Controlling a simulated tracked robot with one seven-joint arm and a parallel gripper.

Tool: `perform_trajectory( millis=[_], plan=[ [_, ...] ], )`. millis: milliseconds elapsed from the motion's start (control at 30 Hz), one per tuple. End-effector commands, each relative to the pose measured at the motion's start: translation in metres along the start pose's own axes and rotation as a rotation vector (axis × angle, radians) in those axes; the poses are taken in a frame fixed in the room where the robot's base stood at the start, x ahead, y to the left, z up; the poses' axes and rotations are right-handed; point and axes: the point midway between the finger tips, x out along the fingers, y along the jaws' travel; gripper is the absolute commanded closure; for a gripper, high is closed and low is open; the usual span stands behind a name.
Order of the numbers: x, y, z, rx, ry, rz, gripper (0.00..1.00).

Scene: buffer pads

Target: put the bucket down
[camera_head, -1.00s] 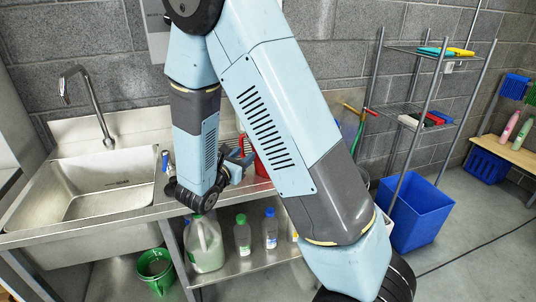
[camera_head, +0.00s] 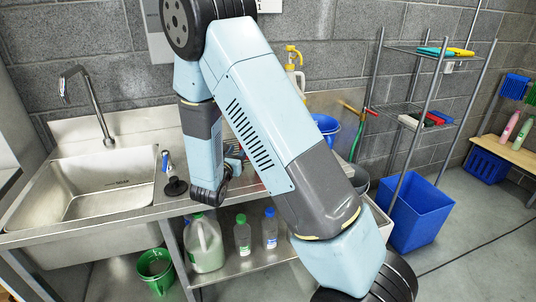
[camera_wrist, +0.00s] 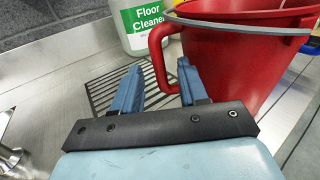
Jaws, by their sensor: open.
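My gripper (camera_wrist: 159,76) is open, with one blue finger on each side of the handle. I cannot tell whether either finger touches it. In the head view my gripper (camera_head: 235,153) is low over the counter and partly hidden by my arm. The red bucket is hidden there behind my arm.
A white floor cleaner container (camera_wrist: 140,22) stands behind the handle, beside a ribbed drain area (camera_wrist: 108,85). The sink (camera_head: 95,190) is at left. A blue bucket (camera_head: 327,127) and a yellow-topped bottle (camera_head: 293,65) show behind my arm. A green bucket (camera_head: 155,268) is below.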

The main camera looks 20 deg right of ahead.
Motion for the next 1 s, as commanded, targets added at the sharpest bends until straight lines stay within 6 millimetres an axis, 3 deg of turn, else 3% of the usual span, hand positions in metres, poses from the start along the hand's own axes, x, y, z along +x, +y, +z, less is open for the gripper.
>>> perform_trajectory(
  millis=[167,500,767,1000],
  plan=[
    [0.008,0.0,0.001,0.0,0.0,-0.002,0.57],
    [0.049,0.003,0.005,0.001,0.0,-0.003,0.57],
    [0.054,0.003,0.005,0.0,0.0,-0.001,0.57],
    [0.053,0.004,0.005,0.0,0.0,-0.001,0.79]
  ],
)
